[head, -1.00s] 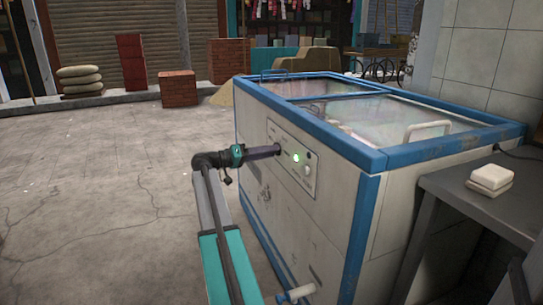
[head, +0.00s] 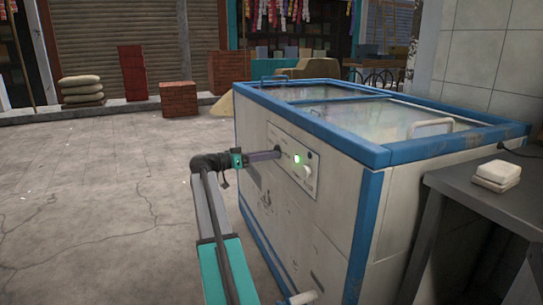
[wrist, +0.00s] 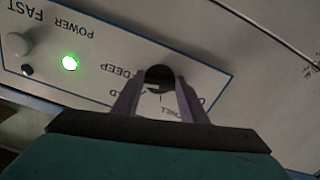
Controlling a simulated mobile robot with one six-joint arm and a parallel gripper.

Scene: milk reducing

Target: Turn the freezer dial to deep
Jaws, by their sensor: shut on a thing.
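The chest freezer (head: 335,215) is white with blue edges and stands right of centre in the head view. Its control panel (head: 311,178) is on the side facing my arm. The dark round dial (wrist: 158,77) is at the panel's end in the wrist view, with the word DEEP beside it on the left; other lettering is partly hidden by my fingers. My gripper (wrist: 157,84) is shut on the dial, one finger on each side. It also shows in the head view (head: 278,154), reaching the panel. Which mark the dial points to I cannot tell.
A lit green lamp (wrist: 69,63) and a pale round knob (wrist: 17,44) are on the same panel. A grey table (head: 480,200) with a pale block (head: 496,174) stands to the right. Open concrete floor (head: 90,210) lies to the left.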

